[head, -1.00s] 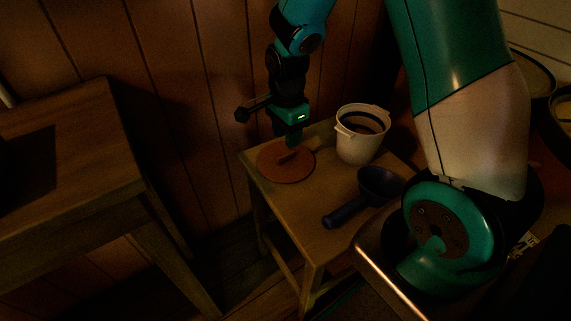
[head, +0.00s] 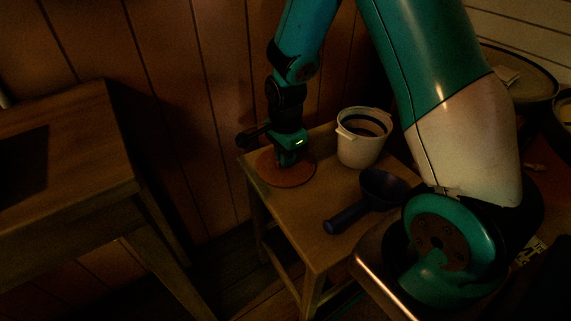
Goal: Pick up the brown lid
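The brown lid (head: 297,178) is a flat round disc lying on the far left end of a small wooden table (head: 318,240). My gripper (head: 287,163) points down at the middle of the lid, where the lid's raised handle was visible earlier. The gripper now covers that handle. The fingers are small and dark here, so I cannot tell whether they are open or closed around the handle. The lid lies flat on the tabletop.
A white bucket (head: 358,152) with side handles stands to the right of the lid. A dark blue scoop (head: 347,217) lies in front of the bucket. A plank wall rises behind the table. A larger wooden table (head: 75,185) stands at the left, across a gap.

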